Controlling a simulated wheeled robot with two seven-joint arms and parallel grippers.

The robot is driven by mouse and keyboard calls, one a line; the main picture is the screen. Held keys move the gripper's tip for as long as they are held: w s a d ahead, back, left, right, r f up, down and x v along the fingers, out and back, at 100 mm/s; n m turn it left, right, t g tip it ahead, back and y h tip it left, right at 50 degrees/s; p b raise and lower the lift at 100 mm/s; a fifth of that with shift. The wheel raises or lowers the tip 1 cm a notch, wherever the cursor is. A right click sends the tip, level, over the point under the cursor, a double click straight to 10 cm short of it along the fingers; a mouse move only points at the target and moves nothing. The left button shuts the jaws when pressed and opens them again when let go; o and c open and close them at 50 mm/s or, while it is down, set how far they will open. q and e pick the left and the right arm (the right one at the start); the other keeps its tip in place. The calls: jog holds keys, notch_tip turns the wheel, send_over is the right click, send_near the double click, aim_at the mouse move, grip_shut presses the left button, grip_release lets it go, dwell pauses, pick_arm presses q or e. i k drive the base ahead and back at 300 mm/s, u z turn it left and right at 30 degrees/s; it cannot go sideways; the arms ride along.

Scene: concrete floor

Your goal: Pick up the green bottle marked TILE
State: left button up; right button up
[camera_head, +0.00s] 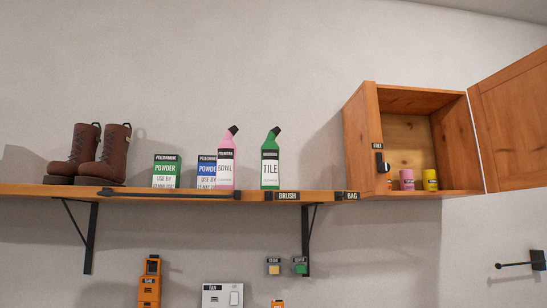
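The green bottle (271,162) has a white label marked TILE and a black cap on a bent neck. It stands upright on the wooden wall shelf (190,190), near the shelf's right part. A pink bottle (226,167) marked BOWL stands upright to its left, with a small gap between them. Neither of my grippers shows in the head view.
Left of the bottles stand a blue box (206,172), a green box (166,171) marked POWDER and brown boots (103,158). An open wooden cabinet (362,140) with several cups is at right. A black bracket (306,240) supports the shelf.

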aim_at(269, 149)
jog(key=u, duration=0.15)
jog(key=i, duration=1.05)
jog(key=z, duration=1)
jog(key=i, duration=0.2)
jog(key=z, duration=0.2)
